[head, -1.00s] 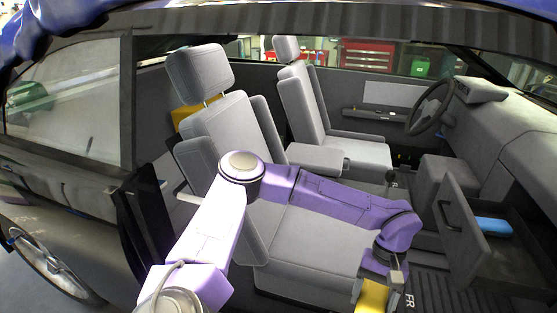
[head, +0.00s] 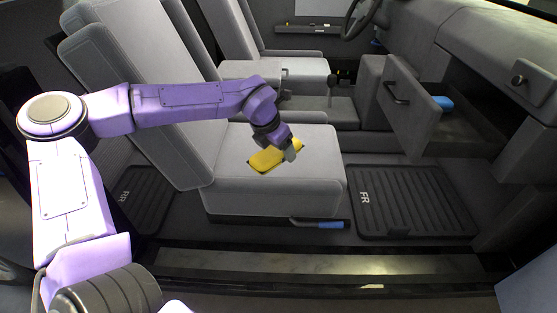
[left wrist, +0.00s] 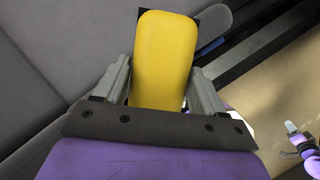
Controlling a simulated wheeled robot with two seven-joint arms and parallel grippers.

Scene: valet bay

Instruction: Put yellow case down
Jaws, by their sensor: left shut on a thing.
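The yellow case (head: 269,160) is at the front passenger seat's grey cushion (head: 310,185) in the head view. My left gripper (head: 289,150) is at its right end, shut on it. In the left wrist view the yellow case (left wrist: 163,62) stands out between the two fingers of my left gripper (left wrist: 160,88), with a dark edge at its far end. I cannot tell whether the case touches the cushion or is held just above it.
An open glove drawer (head: 405,95) holding a blue thing (head: 443,103) juts out at the right. A ribbed floor mat (head: 415,205) marked FR lies beside the seat. The seat back (head: 135,85) rises on the left. The front of the cushion is clear.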

